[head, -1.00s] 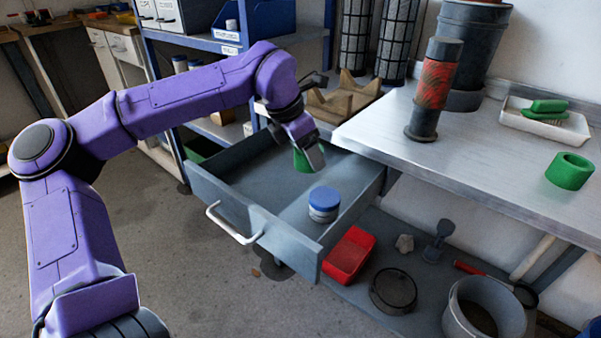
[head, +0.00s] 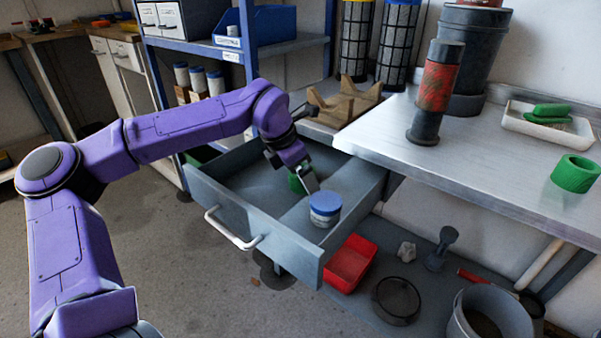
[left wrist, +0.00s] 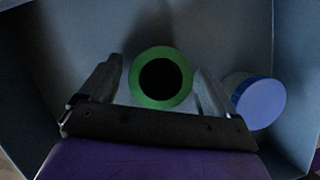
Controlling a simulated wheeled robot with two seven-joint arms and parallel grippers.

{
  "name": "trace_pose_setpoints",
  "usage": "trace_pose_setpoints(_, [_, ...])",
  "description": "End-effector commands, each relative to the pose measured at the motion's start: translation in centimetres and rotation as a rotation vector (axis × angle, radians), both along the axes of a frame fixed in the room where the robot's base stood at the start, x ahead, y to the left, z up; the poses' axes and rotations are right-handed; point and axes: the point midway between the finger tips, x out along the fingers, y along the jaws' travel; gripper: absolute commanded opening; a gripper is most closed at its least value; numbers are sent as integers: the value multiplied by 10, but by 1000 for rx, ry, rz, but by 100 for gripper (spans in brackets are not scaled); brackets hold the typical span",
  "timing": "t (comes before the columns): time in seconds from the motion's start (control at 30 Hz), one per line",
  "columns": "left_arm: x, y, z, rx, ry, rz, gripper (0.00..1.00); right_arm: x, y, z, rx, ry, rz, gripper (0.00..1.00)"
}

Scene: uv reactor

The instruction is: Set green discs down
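A green disc, a thick ring (head: 296,184), is low inside the grey pulled-out drawer (head: 229,207). My left gripper (head: 309,180) reaches down into the drawer around the disc and partly hides it. In the left wrist view the green disc (left wrist: 134,90) is centred between the two fingers, with narrow gaps visible beside it, so the fingers look slightly open. Whether its underside rests on the drawer floor is hard to see. Another green disc (head: 574,173) lies on the bench at the right. My right gripper is not in view.
A blue-lidded jar (head: 325,208) stands in the drawer, close to the left gripper, and shows beside its finger in the wrist view (left wrist: 260,101). The drawer walls surround the gripper. A red bin (head: 350,262) sits below. The bench (head: 480,160) holds a red-banded cylinder (head: 436,90) and white tray (head: 525,127).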

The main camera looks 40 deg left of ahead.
Motion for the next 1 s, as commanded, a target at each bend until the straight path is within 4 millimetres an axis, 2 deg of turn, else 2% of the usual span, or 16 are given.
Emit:
trace_pose_setpoints(0.17, [0, 0, 2, 0, -1, 0, 90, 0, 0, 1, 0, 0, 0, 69])
trace_pose_setpoints(0.27, [-3, 1, 14, 0, -2, 1, 90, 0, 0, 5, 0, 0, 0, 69])
trace_pose_setpoints(0.5, [-23, 12, 72, -1, -5, 2, 90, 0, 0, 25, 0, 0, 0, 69])
trace_pose_setpoints(0.7, [-37, 19, 106, 0, -2, 1, 90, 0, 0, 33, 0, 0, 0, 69])
trace_pose_setpoints(0.83, [-41, 21, 114, 0, -1, -1, 90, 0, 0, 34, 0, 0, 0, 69])
trace_pose_setpoints(1.0, [-41, 21, 114, 0, 0, 0, 90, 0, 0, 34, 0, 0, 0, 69])
